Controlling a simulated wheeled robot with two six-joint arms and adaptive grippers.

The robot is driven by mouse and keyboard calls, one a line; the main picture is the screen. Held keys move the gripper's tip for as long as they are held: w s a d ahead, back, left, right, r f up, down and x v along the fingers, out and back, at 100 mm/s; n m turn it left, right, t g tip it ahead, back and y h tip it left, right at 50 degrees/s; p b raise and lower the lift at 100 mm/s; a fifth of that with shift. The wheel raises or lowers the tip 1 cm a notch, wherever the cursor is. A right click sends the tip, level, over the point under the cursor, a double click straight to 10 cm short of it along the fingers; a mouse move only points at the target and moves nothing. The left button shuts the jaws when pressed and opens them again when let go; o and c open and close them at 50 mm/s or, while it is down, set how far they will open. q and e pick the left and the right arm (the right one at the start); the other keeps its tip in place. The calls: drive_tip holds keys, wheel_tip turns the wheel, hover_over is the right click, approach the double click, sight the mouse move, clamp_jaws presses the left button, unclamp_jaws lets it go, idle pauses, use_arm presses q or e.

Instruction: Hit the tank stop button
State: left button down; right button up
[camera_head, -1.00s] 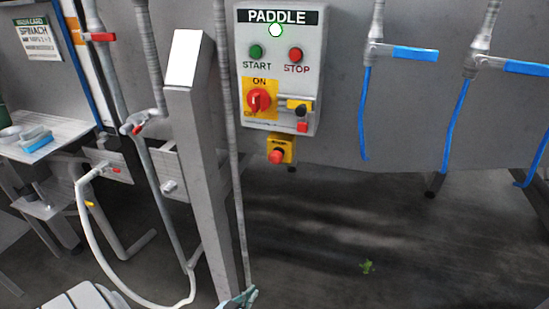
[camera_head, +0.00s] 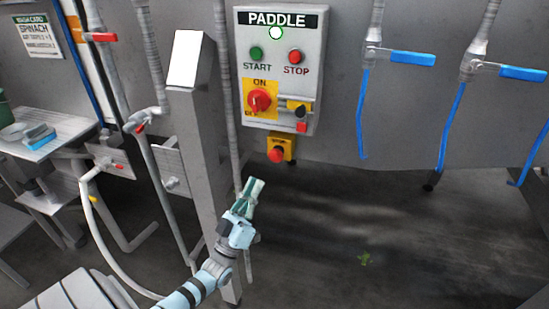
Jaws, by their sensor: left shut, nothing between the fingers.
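The grey control box labelled PADDLE (camera_head: 283,107) is fixed to the tank wall at the upper middle. It has a green START button (camera_head: 256,54) and a red STOP button (camera_head: 295,56). Below these are a red rotary switch on a yellow plate (camera_head: 259,100) and a small red part at the right. A red mushroom button (camera_head: 276,155) on a yellow housing hangs under the box. A white lamp with a green rim (camera_head: 276,33) sits at the top. My left gripper (camera_head: 254,186) is shut and empty, below and left of the mushroom button, apart from it. My right gripper is out of view.
A grey post with a blank white panel (camera_head: 184,58) stands left of the box. Blue-handled valves (camera_head: 412,57) are at the right. Pipes and a white hose (camera_head: 100,225) are at the left. A green leaf scrap (camera_head: 364,259) lies on the dark floor.

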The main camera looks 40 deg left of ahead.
sight(275, 157)
use_arm(q)
drive_tip(key=w+a+b, duration=0.3)
drive_tip(key=w+b, duration=0.3)
drive_tip(key=w, duration=0.2)
drive_tip(key=shift+w, duration=0.2)
idle(1.2)
drive_tip(key=shift+w+a+b, duration=0.1)
drive_tip(key=shift+w+b, duration=0.3)
drive_tip(key=shift+b, duration=0.05)
